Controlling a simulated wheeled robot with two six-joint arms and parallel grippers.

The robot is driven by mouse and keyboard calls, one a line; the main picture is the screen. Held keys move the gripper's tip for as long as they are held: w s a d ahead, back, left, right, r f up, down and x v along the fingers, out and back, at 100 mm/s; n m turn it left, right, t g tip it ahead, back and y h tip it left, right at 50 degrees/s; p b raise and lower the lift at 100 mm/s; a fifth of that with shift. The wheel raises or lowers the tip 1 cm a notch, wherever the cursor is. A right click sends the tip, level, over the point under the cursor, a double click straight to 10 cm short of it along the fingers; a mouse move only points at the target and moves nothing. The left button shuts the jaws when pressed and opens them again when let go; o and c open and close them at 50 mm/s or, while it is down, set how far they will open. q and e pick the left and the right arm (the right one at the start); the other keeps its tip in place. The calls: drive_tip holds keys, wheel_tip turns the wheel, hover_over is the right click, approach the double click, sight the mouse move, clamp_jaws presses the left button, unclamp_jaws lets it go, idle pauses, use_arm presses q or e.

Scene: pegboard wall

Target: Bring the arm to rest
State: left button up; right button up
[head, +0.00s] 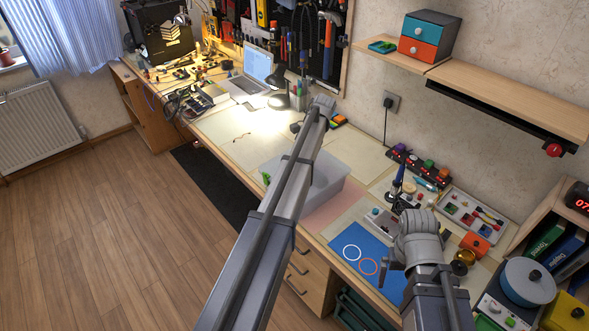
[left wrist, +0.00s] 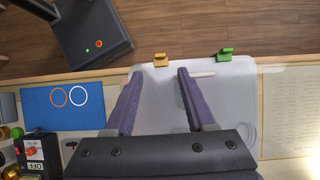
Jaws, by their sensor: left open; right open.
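My left arm (head: 263,225) reaches up across the middle of the head view, over a translucent grey bin (head: 325,185). Its gripper is hidden there behind the arm. In the left wrist view my left gripper (left wrist: 157,72) is open, with two purple-grey fingers apart over the pale bin (left wrist: 230,100) and nothing between them. My right arm (head: 428,295) comes in at the lower right. Its gripper (head: 386,270) is open, partly hidden by the wrist, by the blue mat (head: 350,240); I see nothing held in it.
A green clip (left wrist: 225,55) and a yellow clip (left wrist: 160,60) sit on the bin's edge. A laptop (head: 250,78) and lamp stand farther back. A parts tray (head: 470,215) and blue round container (head: 528,282) are at right. A shelf (head: 510,95) juts from the wall. The floor at left is clear.

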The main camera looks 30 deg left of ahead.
idle(0.3)
use_arm(q)
drive_tip(key=s+d+f+t, duration=0.1)
drive_tip(key=s+d+t, duration=0.1)
drive_tip(key=s+d, duration=0.9)
drive_tip(key=s+d+f+t+h, duration=0.1)
drive_tip(key=s+d+t, duration=0.2)
drive_tip(key=s+d, duration=0.9)
drive_tip(key=d, duration=0.4)
drive_tip(key=shift+d+f+n, duration=0.3)
drive_tip(key=shift+d+f, duration=0.05)
drive_tip(key=shift+f, duration=0.05)
drive_tip(key=shift+s, duration=0.1)
